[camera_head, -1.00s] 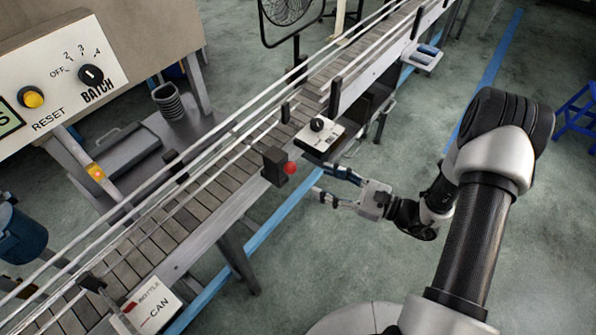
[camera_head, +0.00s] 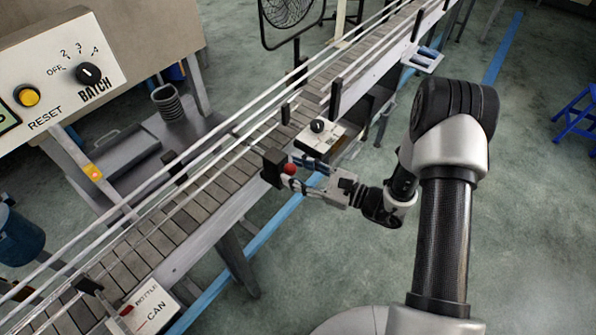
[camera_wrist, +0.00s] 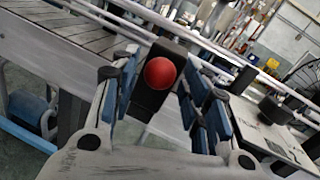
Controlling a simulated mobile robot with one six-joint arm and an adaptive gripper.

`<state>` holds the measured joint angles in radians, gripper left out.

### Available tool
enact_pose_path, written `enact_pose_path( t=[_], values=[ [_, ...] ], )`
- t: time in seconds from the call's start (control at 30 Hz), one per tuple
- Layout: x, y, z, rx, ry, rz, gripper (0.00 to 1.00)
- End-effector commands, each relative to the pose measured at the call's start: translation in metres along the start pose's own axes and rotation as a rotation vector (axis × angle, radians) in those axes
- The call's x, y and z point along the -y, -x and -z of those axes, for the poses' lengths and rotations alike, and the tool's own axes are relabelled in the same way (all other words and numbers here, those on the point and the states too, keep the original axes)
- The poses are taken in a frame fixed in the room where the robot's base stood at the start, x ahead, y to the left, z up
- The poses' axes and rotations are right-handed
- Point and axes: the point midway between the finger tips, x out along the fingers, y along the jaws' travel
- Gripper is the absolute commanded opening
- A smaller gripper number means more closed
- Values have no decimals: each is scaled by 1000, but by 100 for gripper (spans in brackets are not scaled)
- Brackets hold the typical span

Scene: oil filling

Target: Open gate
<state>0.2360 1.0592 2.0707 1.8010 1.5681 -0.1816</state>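A black block (camera_head: 273,167) with a red ball knob (camera_head: 289,169) is mounted on the near side of the conveyor. I take it for the gate's handle. My gripper (camera_head: 298,174) is open right at the knob, reaching in from the right. In the wrist view the red knob (camera_wrist: 160,73) shows between the two blue-padded fingers of my gripper (camera_wrist: 164,92), with the black block (camera_wrist: 152,97) behind it. Gaps show on both sides of the knob, and no finger visibly touches it. I cannot tell how deep the knob sits between the fingers.
A white box with a black dial (camera_head: 317,126) sits on the conveyor edge just beyond my gripper. The conveyor belt (camera_head: 205,200) is empty with guide rails along it. A BOTTLE/CAN panel (camera_head: 150,305) is at the lower left.

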Motion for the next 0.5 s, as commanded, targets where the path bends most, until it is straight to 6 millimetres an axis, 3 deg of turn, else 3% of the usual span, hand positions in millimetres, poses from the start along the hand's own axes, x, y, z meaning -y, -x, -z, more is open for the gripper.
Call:
enact_pose_path(
  t=[0.5],
  values=[
    [0,0,0,0,0,0,5]
  ],
)
